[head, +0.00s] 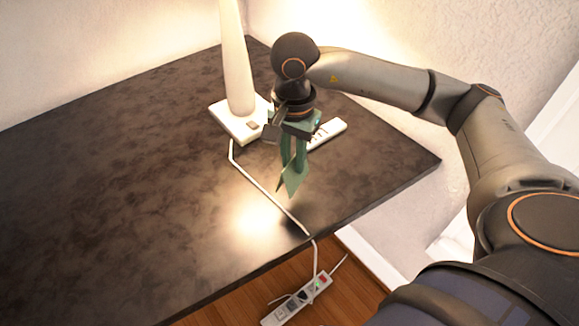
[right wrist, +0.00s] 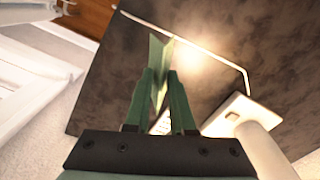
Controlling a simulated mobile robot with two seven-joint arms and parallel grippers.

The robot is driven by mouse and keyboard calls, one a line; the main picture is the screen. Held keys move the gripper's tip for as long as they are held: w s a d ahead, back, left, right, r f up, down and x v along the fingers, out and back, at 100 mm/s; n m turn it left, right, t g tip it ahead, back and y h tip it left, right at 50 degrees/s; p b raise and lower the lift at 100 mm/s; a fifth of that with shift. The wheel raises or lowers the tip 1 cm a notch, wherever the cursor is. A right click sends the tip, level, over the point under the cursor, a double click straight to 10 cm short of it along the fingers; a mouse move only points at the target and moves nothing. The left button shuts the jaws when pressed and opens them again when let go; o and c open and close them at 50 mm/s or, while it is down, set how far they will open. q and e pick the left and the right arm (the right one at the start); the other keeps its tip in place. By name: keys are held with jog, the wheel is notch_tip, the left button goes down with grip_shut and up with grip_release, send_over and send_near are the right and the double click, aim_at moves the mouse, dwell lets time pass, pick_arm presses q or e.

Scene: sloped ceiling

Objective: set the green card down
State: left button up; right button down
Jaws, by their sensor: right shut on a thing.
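The green card (head: 293,186) hangs below my right gripper (head: 294,165), over the dark table near the lamp. My right gripper is shut on the card, with its green fingers pointing down. In the right wrist view, the card (right wrist: 157,55) stands up between the fingertips of the gripper (right wrist: 161,76) and reaches past them. The card appears tilted and above the tabletop; the exact gap beneath it is hard to tell. My left gripper is not in view.
The dark table (head: 120,190) is clear on the left and front. A white lamp (head: 237,80) stands behind the gripper; its cable (head: 262,190) crosses the table. A white remote-like object (head: 328,132) lies beside the gripper. A power strip (head: 290,308) lies on the floor.

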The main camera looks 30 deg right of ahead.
aim_at(289, 170)
jog(key=w+f, duration=0.2)
jog(key=shift+d+f, duration=0.25)
jog(key=shift+f, duration=0.05)
jog(key=shift+w+f, duration=0.15)
jog(key=shift+f, duration=1.5)
jog(key=shift+f, duration=0.2)
jog(key=c, duration=0.8)
grip_release()
jog(key=shift+r, duration=0.1)
jog(key=shift+o, duration=0.2)
notch_tip(289, 170, up, 12)
jog(key=shift+r, duration=0.15)
